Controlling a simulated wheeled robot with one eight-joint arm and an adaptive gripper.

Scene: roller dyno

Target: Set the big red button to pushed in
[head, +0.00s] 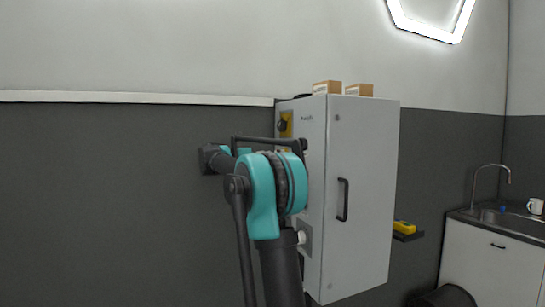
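The big red button does not show in the head view. A pale grey cabinet (360,220) stands at centre right, and its narrow left side (313,270) carries controls. My teal and black arm rises from the bottom edge in front of that side and covers much of it, so the button may be hidden there. I cannot make out my gripper's fingers; they seem to be hidden behind my arm. I cannot tell whether the gripper touches anything.
A yellow plate with a black rotary switch (284,125) sits high on the cabinet's left side. The cabinet door is shut, with a black handle (342,199). Two small cartons (327,87) stand on top. A yellow device (404,227) rests on a shelf. A sink counter (497,257) is far right.

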